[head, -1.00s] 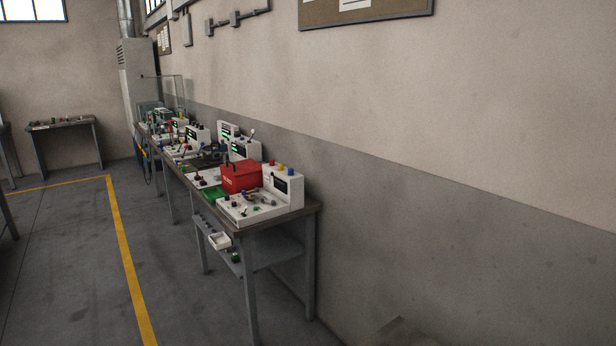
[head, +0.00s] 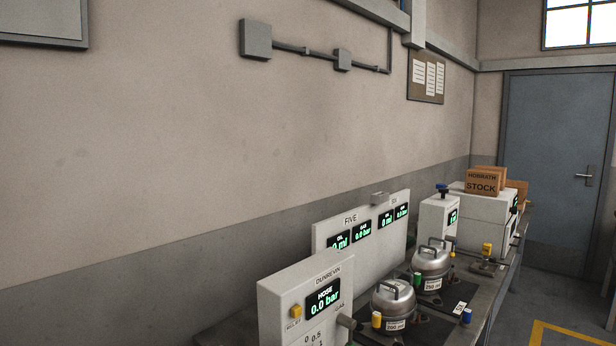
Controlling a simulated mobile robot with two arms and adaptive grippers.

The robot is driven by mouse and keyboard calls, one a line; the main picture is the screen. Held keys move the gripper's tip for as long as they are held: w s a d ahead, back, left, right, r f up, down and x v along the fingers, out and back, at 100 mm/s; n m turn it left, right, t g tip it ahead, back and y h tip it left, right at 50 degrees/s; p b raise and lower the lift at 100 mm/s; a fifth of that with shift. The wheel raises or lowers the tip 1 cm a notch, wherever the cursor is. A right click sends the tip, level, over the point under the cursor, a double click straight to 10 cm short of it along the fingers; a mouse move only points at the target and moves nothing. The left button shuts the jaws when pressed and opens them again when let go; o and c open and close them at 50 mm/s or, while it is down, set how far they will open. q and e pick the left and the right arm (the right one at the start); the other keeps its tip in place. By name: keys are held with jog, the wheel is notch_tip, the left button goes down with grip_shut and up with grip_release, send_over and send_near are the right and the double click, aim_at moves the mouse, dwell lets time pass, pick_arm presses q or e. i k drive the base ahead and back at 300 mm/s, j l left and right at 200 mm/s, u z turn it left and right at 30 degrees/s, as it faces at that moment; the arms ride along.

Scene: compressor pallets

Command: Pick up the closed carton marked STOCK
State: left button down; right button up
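The closed carton marked STOCK (head: 482,184) is a small brown box in the head view, right of centre. It sits on top of a white machine (head: 480,208) near the far end of the bench. Its front face carries dark lettering, with HORNRATH or similar above STOCK. Other brown cardboard shows right behind it, partly hidden. Neither of my grippers is in view.
A long bench (head: 490,310) runs along the wall. On it stand a white DUNREVIN unit (head: 275,300), a FIVE display panel (head: 330,233) and two silver lidded vessels (head: 392,298). A grey-blue door (head: 555,165) is beyond. Floor with a yellow line (head: 575,338) shows lower right.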

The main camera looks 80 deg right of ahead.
aim_at(481, 182)
jog(key=z, duration=3.8)
jog(key=i+l+z, duration=0.35)
jog(key=i, duration=0.15)
jog(key=i+z, duration=0.45)
jog(key=i, duration=1.6)
jog(key=i+u, duration=0.15)
jog(key=i, duration=0.35)
jog(key=i+l+u, duration=0.1)
jog(key=i, duration=0.4)
jog(key=i+l+u, duration=0.15)
jog(key=i, duration=0.35)
jog(key=i+l+u, duration=0.15)
jog(key=i, duration=0.35)
